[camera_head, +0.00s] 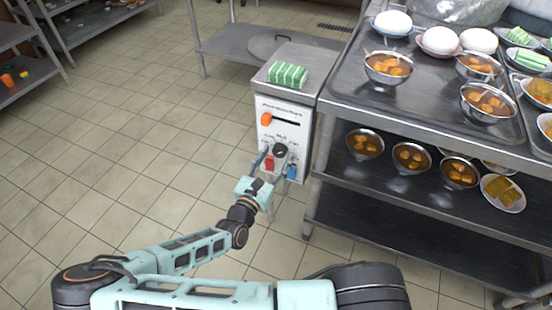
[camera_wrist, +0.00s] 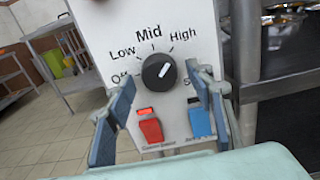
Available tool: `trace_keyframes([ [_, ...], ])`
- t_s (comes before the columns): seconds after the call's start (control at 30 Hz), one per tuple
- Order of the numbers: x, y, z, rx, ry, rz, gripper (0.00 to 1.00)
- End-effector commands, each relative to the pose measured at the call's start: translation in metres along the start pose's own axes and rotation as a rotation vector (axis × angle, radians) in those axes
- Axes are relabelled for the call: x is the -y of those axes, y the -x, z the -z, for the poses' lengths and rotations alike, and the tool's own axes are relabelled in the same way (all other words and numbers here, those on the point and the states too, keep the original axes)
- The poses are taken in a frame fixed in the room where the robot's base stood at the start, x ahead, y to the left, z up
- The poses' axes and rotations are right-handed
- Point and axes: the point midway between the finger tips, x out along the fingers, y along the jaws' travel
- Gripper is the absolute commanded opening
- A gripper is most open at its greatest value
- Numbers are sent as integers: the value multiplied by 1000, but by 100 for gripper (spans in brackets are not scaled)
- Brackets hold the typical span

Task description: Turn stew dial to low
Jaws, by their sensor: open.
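The stew dial (camera_wrist: 158,71) is a round black knob on a white control panel (camera_wrist: 100,28). Its white mark points up and right, toward High. Off, Low, Mid and High are printed around it. The dial also shows in the head view (camera_head: 280,151) on the front of the white box. My gripper (camera_wrist: 160,85) is open, with one blue finger to each side of and below the dial, apart from it. In the head view my gripper (camera_head: 277,167) is in front of the panel's lower part.
Below the dial are a red switch (camera_wrist: 150,128), lit at its top, and a blue switch (camera_wrist: 200,122). An orange slider (camera_head: 267,119) is above the dial. A metal shelf cart (camera_head: 420,130) with bowls stands close on the right. The tiled floor at left is clear.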

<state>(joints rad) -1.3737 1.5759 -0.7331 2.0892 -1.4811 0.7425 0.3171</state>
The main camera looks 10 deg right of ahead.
Motion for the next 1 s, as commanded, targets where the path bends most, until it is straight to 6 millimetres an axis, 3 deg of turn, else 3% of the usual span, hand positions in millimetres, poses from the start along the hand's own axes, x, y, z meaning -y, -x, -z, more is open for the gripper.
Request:
trace_keyframes([
  [0.3, 0, -2, -1, 1, -1, 0, 48],
  [0.67, 0, -2, 0, 0, -1, 0, 8],
  [1.0, 0, -2, -2, -1, 46, 0, 7],
])
